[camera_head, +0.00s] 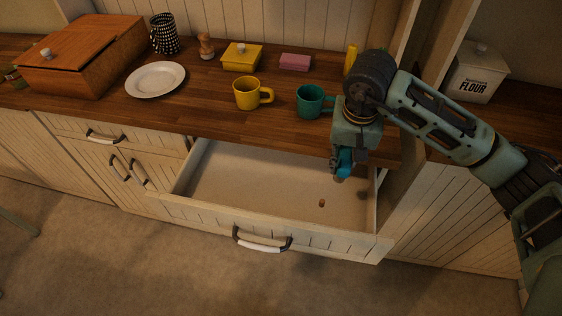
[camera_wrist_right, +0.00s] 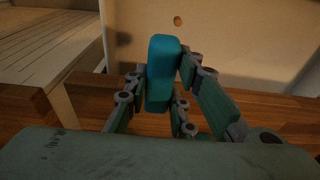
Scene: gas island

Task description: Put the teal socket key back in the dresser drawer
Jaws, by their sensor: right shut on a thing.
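The teal socket key (camera_wrist_right: 163,72) is in the fingers of my right gripper, standing up between them in the right wrist view. In the head view my right gripper (camera_head: 343,163) points down over the right side of the open drawer (camera_head: 250,180), and the teal key shows only as a small patch at its fingers. The right gripper is shut on the key, above the drawer floor. The drawer is pulled well out and holds one small brown thing (camera_head: 322,202) near its front right. My left gripper is not in view.
A teal mug (camera_head: 310,102) stands on the counter just left of my right wrist. A yellow mug (camera_head: 247,94), a white plate (camera_head: 155,79) and a wooden bread box (camera_head: 85,55) stand further left. A flour tin (camera_head: 476,73) is at the right. The drawer's left part is clear.

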